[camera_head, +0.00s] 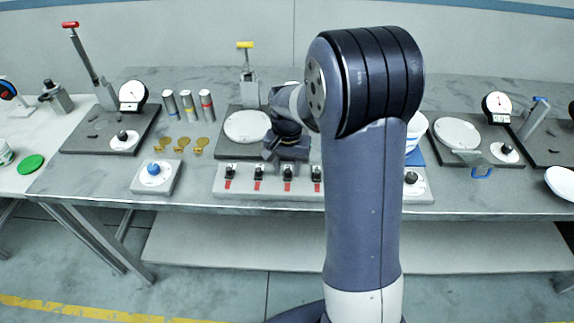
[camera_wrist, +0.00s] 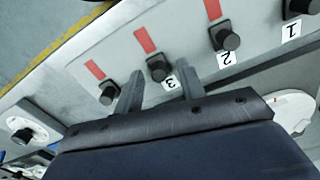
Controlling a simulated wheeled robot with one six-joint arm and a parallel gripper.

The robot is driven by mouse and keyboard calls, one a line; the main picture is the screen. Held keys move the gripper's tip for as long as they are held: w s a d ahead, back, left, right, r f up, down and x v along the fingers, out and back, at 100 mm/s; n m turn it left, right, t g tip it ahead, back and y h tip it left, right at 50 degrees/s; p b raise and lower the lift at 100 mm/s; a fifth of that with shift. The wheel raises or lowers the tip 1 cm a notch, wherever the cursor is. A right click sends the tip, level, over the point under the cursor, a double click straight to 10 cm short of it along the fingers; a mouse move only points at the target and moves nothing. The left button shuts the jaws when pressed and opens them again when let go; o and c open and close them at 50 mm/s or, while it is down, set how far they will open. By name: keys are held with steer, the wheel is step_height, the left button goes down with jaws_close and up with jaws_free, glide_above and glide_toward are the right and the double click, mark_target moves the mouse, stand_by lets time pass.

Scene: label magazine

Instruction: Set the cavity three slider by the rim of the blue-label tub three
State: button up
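The cavity three slider is a black knob (camera_wrist: 158,67) on a pale panel, beside a "3" label and a red strip. In the head view it is the third knob (camera_head: 288,171) from the left in the row. My gripper (camera_wrist: 158,68) is open, with its two grey fingers on either side of that knob. I cannot tell whether they touch it. In the head view my gripper (camera_head: 287,158) is just behind the row. A white and blue object (camera_head: 414,140) is partly hidden behind my arm. I cannot read a label or tell whether it is tub three.
Sliders one (camera_wrist: 291,8) and two (camera_wrist: 224,36) sit to one side of slider three, another knob (camera_wrist: 108,92) to the other. A white disc (camera_head: 248,127) lies behind the row. A blue-knobbed box (camera_head: 156,176) stands left. The bench front is clear between them.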

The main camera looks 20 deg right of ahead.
steer(key=shift+s+f, duration=0.1)
steer(key=shift+f, duration=0.05)
steer(key=shift+c, duration=0.4)
jaws_close()
